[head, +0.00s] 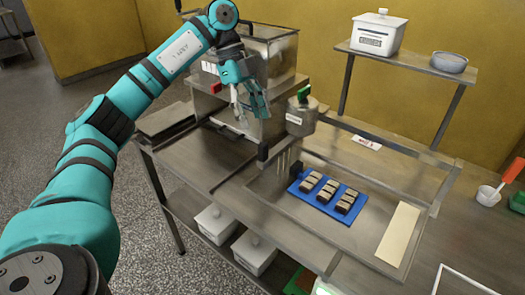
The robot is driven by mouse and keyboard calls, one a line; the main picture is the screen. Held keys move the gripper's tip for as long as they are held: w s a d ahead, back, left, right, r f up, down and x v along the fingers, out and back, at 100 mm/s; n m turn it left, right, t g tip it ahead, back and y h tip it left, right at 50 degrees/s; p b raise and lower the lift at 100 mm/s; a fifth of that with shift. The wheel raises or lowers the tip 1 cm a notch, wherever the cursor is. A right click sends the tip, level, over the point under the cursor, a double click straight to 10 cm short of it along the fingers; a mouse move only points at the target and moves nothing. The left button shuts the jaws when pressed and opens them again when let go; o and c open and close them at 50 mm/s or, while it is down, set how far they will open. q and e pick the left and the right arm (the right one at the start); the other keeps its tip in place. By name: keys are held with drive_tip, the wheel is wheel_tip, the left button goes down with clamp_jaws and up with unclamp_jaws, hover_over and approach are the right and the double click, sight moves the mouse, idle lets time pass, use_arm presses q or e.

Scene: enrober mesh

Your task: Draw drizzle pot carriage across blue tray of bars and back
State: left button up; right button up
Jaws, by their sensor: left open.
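The drizzle pot (301,121) is a grey metal pot with a green handle (304,91) on top and a white label on its side. It sits on the carriage at the left part of the metal frame, and thin streams or rods show below it. The blue tray (343,217) lies to the right and below the pot, inside the frame, with several brown bars (328,191) in rows. My left gripper (254,114) is open and empty, pointing down, to the left of the pot and apart from it in the picture. My right gripper is not in view.
A metal tank (283,48) stands behind my left gripper. A shelf (420,66) at the back holds a white lidded container (378,33) and a grey bowl (449,62). A pale strip (398,234) lies right of the tray. White bins (254,252) stand below the table.

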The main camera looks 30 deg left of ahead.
sight(261, 143)
use_arm(q)
drive_tip(key=x, duration=0.3)
drive_tip(key=shift+s+f, duration=0.1)
drive_tip(key=shift+f, duration=0.3)
drive_tip(key=x, duration=0.4)
drive_tip(key=shift+d, duration=0.15)
drive_tip(key=shift+d+f, duration=0.15)
drive_tip(key=shift+f, duration=0.35)
drive_tip(key=shift+d, duration=0.1)
clamp_jaws()
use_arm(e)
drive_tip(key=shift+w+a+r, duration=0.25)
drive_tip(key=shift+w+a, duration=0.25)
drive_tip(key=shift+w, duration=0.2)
